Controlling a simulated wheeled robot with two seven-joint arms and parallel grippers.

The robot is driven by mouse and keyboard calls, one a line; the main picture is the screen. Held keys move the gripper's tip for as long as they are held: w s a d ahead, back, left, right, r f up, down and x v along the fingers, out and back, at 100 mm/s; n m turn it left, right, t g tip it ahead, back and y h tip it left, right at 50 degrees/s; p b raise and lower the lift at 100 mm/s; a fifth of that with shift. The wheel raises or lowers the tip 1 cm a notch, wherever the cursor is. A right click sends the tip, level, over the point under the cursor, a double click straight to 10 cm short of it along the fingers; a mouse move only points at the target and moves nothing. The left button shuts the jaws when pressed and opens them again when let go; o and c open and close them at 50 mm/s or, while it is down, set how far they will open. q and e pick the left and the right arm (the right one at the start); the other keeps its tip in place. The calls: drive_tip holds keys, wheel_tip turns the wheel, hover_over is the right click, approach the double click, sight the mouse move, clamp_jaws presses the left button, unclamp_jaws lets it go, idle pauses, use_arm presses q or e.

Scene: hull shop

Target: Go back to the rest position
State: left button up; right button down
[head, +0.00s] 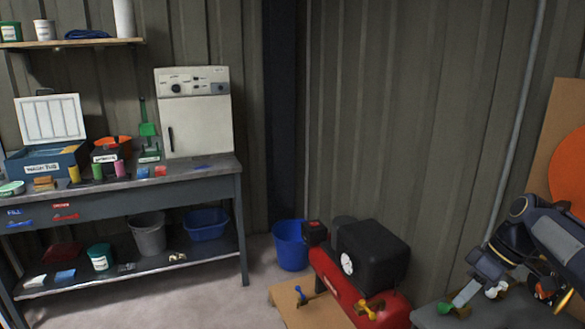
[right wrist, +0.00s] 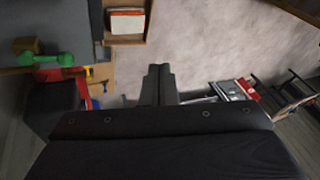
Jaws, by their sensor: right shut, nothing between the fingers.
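My right gripper (head: 466,293) is at the lower right of the head view, with its arm coming in from the right edge. It shows over the grey surface (head: 428,317), close to a green item (head: 445,308) and a white item (head: 497,290). In the right wrist view its fingers (right wrist: 158,84) are together, with nothing between them and floor beyond. My left gripper is in neither view.
A red compressor (head: 337,289) with a black box-shaped top (head: 372,253) stands left of the gripper. A blue bucket (head: 291,245) is by the wall. A workbench (head: 213,173) with bins and a white cabinet (head: 196,126) is at left. Floor (head: 222,299) before it is clear.

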drive_tip(key=s+a+r+m+t+h, duration=0.1)
drive_tip(key=s+a+m, duration=0.1)
drive_tip(key=s+a, duration=0.35)
drive_tip(key=s+a+r+m+t, duration=0.2)
drive_tip(key=s+a+m, duration=0.1)
drive_tip(key=s, duration=0.6)
drive_tip(key=s+a+f+m+t, duration=0.1)
drive_tip(key=s+a+f+m, duration=0.1)
drive_tip(key=s+a+f, duration=0.1)
drive_tip(key=s+a+f+m+t, duration=0.1)
drive_tip(key=s+a+f+m, duration=0.1)
drive_tip(key=s, duration=0.5)
wheel_tip(320, 180, down, 3)
drive_tip(key=shift+s+a+r+p, duration=0.15)
drive_tip(key=shift+s+a+p, duration=0.15)
drive_tip(key=shift+a+p, duration=0.2)
